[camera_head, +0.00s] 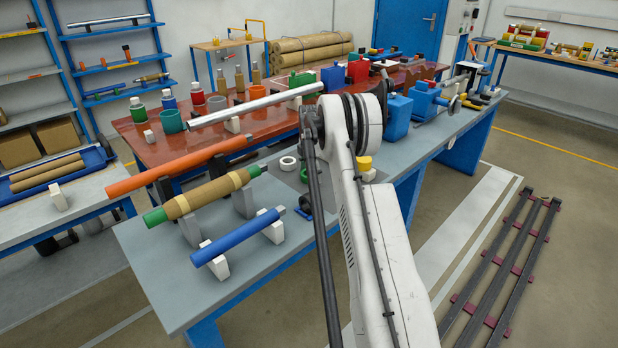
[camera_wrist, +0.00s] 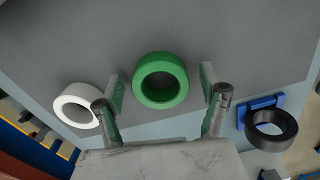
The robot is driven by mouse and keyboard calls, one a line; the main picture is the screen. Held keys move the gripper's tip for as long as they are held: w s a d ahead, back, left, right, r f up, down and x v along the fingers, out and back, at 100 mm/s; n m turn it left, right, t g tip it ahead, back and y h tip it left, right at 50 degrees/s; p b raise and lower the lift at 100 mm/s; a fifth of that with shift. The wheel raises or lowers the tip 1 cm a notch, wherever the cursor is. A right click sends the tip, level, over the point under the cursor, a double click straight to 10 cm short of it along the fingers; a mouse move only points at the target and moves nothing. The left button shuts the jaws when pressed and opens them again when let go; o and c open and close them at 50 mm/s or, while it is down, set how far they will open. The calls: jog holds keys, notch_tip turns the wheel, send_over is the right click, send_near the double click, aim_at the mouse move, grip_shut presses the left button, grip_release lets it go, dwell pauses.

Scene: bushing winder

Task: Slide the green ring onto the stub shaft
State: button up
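The green ring (camera_wrist: 141,93) lies flat on the grey surface in the wrist view, its hole facing the camera. My gripper (camera_wrist: 162,88) is open above it, with one finger on each side and a visible gap between each finger and the ring. I cannot tell the height of the fingertips over the surface. In the head view my arm hides most of the gripper's area. I cannot identify the stub shaft with certainty; a blue bar (camera_head: 236,238) with a short grey end and a brown roll (camera_head: 207,193) with a dark end lie on supports on the bench.
A white ring (camera_wrist: 62,103) lies left of the green ring, and a black ring (camera_wrist: 271,143) sits by a blue block at right. In the head view, an orange bar (camera_head: 178,166) lies behind the roll. Blue machines (camera_head: 398,117) stand farther right on the grey bench (camera_head: 160,262).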

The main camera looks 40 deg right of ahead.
jog(key=c, duration=1.1)
jog(key=shift+c, duration=0.2)
jog(key=shift+r, duration=0.1)
